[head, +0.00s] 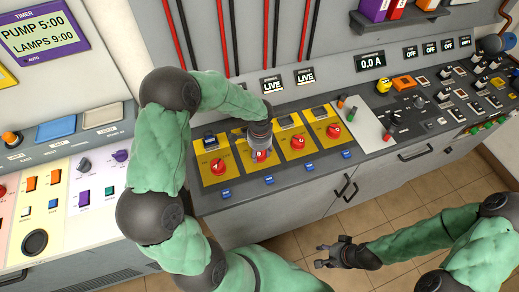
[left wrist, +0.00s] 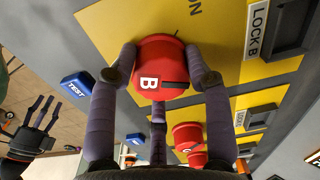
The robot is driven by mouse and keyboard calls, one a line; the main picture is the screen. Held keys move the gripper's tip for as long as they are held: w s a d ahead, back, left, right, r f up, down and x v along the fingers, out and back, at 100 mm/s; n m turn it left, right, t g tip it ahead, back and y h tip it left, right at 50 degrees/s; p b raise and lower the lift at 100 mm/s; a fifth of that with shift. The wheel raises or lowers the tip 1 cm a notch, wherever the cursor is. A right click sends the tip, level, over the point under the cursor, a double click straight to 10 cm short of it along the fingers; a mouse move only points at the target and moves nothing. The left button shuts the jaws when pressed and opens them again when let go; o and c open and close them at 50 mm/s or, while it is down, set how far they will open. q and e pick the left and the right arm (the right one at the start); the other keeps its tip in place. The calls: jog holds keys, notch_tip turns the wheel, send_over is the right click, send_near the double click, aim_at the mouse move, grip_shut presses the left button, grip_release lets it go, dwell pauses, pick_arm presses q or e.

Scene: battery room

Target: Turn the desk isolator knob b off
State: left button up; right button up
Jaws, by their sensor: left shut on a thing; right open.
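Knob b (left wrist: 161,68) is a round red knob with a white B label and a black line, on a yellow plate (left wrist: 112,22) with ON and LOCK B lettering. My left gripper (left wrist: 156,84) is shut on it, with fingers at both sides and one below in the left wrist view. In the head view the left gripper (head: 260,149) comes down over knob b (head: 261,156), hiding much of it and its plate. My right gripper (head: 325,256) is open and empty over the floor, away from the desk.
Red knobs a (head: 217,166), c (head: 298,143) and d (head: 333,131) sit on neighbouring yellow plates. Blue test buttons (head: 269,180) line the desk's front edge. A grey panel (head: 361,130) lies to the right. Tiled floor (head: 395,198) is open in front.

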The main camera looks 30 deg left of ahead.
aim_at(259, 153)
pick_arm(q)
jog(key=shift+s+m+p, duration=0.1)
jog(key=shift+m+p, duration=0.9)
jog(key=shift+m, duration=1)
jog(key=shift+f, duration=0.1)
jog(key=o, duration=1.1)
jog(key=shift+o, duration=0.2)
notch_tip(259, 153, up, 12)
jog(key=shift+s+d, duration=0.1)
jog(key=shift+s, duration=0.05)
